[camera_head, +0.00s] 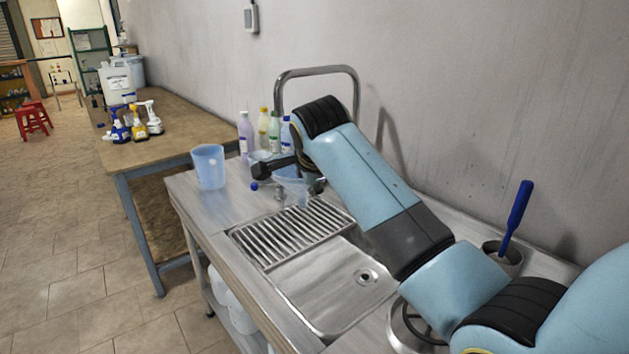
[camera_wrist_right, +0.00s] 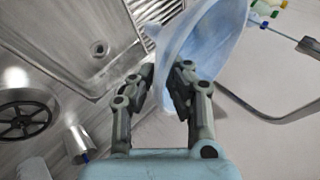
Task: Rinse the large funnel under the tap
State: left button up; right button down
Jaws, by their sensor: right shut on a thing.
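The large funnel is pale translucent blue. In the right wrist view the funnel (camera_wrist_right: 205,45) is tilted between the two fingers of my right gripper (camera_wrist_right: 164,80), which is shut on it. In the head view the funnel (camera_head: 292,187) shows partly, below the end of my right arm and above the far end of the drainer; my arm hides part of it. The tap looks to be the grey arched pipe (camera_head: 318,71) at the wall; its lower end is hidden behind my arm. It also shows in the wrist view (camera_wrist_right: 285,117). I see no water running. My left gripper is out of view.
The steel sink basin (camera_head: 335,292) is empty, with a ribbed drainer (camera_head: 290,232) at its far end. A blue beaker (camera_head: 208,167) stands at the counter's left corner. Several bottles (camera_head: 263,129) stand behind. A blue-handled tool (camera_head: 517,209) stands in a metal pot at right.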

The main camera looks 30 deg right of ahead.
jog(key=w+d+b, duration=0.2)
jog(key=w+b, duration=1)
jog(key=w, duration=0.4)
jog(key=shift+d, duration=0.35)
dwell(5.9)
